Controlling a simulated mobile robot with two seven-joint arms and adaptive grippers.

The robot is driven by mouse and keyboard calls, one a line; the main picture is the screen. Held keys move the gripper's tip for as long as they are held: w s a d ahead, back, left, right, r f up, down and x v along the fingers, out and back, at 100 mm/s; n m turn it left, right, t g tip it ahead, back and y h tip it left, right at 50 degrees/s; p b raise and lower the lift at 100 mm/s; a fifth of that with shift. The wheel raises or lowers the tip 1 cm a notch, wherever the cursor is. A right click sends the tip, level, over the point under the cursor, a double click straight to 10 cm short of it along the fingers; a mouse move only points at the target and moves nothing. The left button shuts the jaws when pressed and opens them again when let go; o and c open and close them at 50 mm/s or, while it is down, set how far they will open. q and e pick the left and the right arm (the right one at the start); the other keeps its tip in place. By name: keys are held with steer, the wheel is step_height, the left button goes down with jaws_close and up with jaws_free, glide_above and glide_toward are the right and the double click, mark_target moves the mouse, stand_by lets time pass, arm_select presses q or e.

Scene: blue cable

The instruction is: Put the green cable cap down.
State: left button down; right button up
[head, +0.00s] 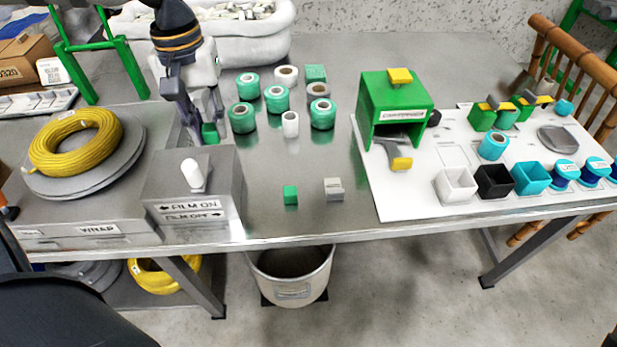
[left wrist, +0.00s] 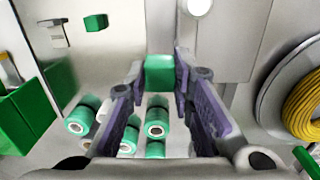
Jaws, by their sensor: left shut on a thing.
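My left gripper (head: 207,134) is shut on a green cable cap (head: 210,133), just right of the turntable base at the table's left part. In the left wrist view the cap (left wrist: 160,73) sits between the two fingertips of the gripper (left wrist: 160,76). Whether the cap touches the table is unclear. A second small green block (head: 290,195) stands near the table's front edge, beside a grey block (head: 334,189); the green block also shows in the left wrist view (left wrist: 96,22). My right gripper is in neither view.
Several green and white spools (head: 276,98) stand right of the gripper. A grey switch box (head: 193,190) is in front of it. A yellow cable coil (head: 75,140) lies on the turntable at left. A green dispenser (head: 394,105) stands at right. The table's front middle is mostly clear.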

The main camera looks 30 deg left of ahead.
arm_select(q)
steer(key=f, duration=0.1)
steer(key=w+f+b, duration=0.1)
steer(key=f, duration=0.1)
steer(key=d+f, duration=0.1)
steer(key=shift+w+f, duration=0.15)
steer(key=shift+w, duration=0.25)
steer(key=w+d+f+b, duration=0.3)
steer(key=w+d+f, duration=0.1)
steer(key=w, duration=0.3)
steer(key=b, duration=0.1)
glide_above(287, 165)
step_height(287, 165, down, 5)
steer(key=shift+r, duration=0.2)
steer(key=shift+f, duration=1.2)
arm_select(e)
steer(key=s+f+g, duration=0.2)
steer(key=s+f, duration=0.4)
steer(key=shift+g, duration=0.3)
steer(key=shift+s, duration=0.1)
arm_select(q)
steer(key=shift+f, duration=0.15)
steer(key=c, duration=1.4)
jaws_free()
steer(key=shift+a, duration=0.1)
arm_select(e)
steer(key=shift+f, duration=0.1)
